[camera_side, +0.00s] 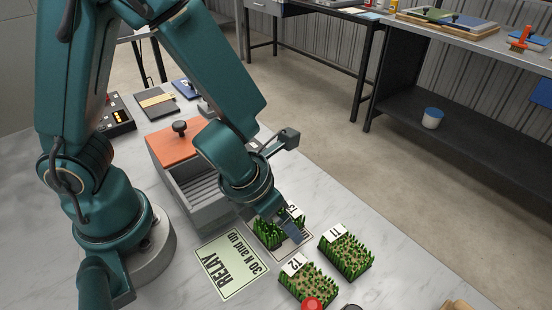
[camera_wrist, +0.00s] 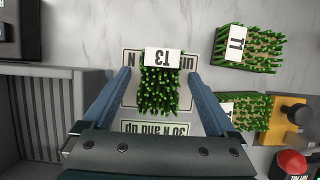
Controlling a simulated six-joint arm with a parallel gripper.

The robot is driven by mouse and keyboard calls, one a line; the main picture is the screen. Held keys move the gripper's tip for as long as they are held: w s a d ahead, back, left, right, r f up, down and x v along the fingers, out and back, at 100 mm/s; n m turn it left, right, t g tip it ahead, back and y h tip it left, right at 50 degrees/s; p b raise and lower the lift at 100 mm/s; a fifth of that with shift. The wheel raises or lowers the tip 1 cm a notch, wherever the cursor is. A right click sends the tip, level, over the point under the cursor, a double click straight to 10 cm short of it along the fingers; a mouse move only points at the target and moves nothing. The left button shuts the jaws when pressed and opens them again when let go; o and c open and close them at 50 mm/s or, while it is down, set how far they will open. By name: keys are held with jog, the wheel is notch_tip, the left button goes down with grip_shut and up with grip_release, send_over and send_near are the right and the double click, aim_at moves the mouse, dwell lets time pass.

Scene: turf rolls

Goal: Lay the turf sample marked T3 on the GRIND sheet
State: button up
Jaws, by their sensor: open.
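The turf sample T3 (camera_wrist: 160,88), a green grass block with a white label, lies on a pale sheet (camera_wrist: 131,98). In the side view T3 (camera_side: 268,232) is partly covered by my gripper. That sheet (camera_side: 300,240) shows only parts of its print, "un" and "N" upside down in the wrist view; no word GRIND is readable. My gripper (camera_wrist: 157,72) is open, one finger on each side of T3, with gaps between. A second sheet (camera_side: 232,265) reads RELAY, 30 N and up, and lies beside the first.
Turf samples T1 (camera_side: 346,255) and T2 (camera_side: 307,285) stand close by. A red button (camera_side: 312,303) is at the front edge. A grey bin (camera_side: 205,212) with an orange lid (camera_side: 178,142) stands behind. The bench to the right of T1 is mostly clear.

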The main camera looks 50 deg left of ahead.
jog(key=shift+r, duration=0.15)
jog(key=shift+r, duration=0.3)
jog(key=v, duration=1.1)
jog(key=s+a+r+m, duration=0.1)
jog(key=a+m, duration=0.1)
jog(key=m, duration=1)
jog(key=a+r+m, duration=0.1)
jog(key=a+m, duration=0.2)
jog(key=m, duration=0.9)
jog(key=s+a+r+m+t, duration=0.1)
jog(key=a+r+m, duration=0.1)
jog(key=m, duration=1)
jog(key=shift+s+a, duration=0.25)
jog(key=shift+s, duration=0.05)
